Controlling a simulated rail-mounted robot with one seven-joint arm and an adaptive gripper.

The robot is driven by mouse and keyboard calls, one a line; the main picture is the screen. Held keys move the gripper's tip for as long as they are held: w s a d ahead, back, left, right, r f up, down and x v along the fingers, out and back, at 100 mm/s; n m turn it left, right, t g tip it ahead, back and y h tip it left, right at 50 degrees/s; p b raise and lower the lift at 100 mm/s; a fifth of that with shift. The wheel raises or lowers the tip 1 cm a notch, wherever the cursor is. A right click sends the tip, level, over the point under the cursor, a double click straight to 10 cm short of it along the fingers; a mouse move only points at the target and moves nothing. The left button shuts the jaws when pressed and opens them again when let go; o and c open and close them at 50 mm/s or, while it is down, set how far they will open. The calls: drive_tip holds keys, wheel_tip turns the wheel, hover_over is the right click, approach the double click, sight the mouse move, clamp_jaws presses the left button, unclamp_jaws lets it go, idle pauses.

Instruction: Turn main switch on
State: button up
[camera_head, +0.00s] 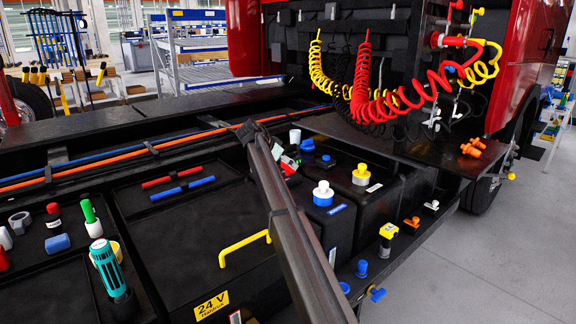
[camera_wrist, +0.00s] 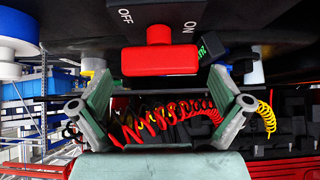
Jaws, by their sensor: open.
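The main switch is a red T-shaped handle (camera_wrist: 160,61) in the wrist view, at top centre. It sits by a dark plate (camera_wrist: 172,14) with OFF printed to its left and ON to its right. The handle's narrow part lies between the two words; I cannot tell its exact setting. My gripper (camera_wrist: 160,106) is open. Its two grey-green fingers are spread on either side below the handle in the picture, with nothing seen between them but background. In the head view, a small red and white part (camera_head: 289,165) lies behind a dark beam; I cannot tell if it is the switch.
White and blue caps (camera_wrist: 15,40) are at the wrist view's upper left. A small black part with green marking (camera_wrist: 210,46) is right of the handle. In the head view, a black tank (camera_head: 365,200), a yellow handle (camera_head: 245,246) and coiled hoses (camera_head: 400,95) surround the area.

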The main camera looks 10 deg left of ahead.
drive_tip(key=v, duration=1)
drive_tip(key=shift+s, duration=0.2)
drive_tip(key=shift+r, duration=0.15)
